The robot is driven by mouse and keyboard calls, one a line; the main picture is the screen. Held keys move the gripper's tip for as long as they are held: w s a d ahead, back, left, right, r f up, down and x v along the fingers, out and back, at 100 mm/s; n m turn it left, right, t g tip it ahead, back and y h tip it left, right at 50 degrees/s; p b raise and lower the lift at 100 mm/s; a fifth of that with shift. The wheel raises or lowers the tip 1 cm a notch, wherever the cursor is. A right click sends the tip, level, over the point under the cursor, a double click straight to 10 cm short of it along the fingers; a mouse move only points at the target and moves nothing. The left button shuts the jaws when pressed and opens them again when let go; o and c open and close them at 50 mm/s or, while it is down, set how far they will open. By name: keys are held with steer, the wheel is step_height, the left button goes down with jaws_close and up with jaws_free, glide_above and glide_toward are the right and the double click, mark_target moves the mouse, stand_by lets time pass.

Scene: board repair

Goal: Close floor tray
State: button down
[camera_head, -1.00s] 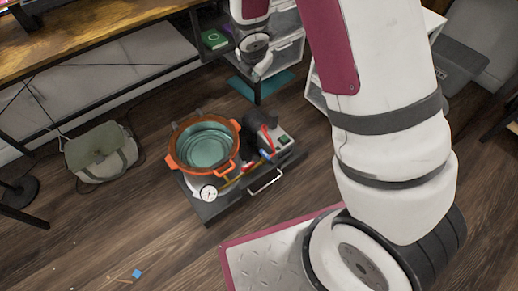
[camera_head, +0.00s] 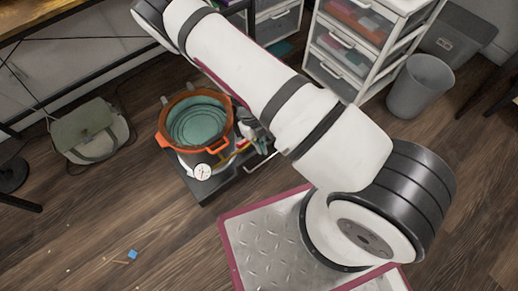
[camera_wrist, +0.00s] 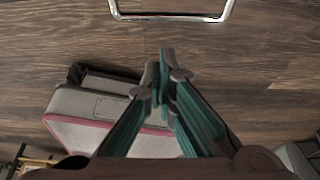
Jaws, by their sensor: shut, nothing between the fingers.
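The floor tray (camera_head: 208,187) is a dark, low drawer-like unit on the wood floor, with a silver bar handle (camera_head: 262,161) on its front. It carries an orange pot (camera_head: 196,122) with teal coils inside and a round white gauge (camera_head: 202,172). My arm covers its right part in the head view. In the wrist view, a bright metal handle (camera_wrist: 172,17) crosses the top edge. My gripper (camera_wrist: 163,60) has teal fingers, shut and empty, below that handle in the picture and apart from it.
A green-grey bag (camera_head: 90,130) lies left of the tray. A workbench (camera_head: 60,20) stands behind. White drawer units (camera_head: 345,55) and a grey bin (camera_head: 420,87) stand at the back right. My plate-topped base is in front.

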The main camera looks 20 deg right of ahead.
mark_target(261, 163)
step_height(261, 163, down, 9)
steer(key=b, duration=0.5)
steer(key=shift+w, duration=0.15)
steer(key=shift+w+a+r+b, duration=0.15)
steer(key=shift+w+b, duration=0.2)
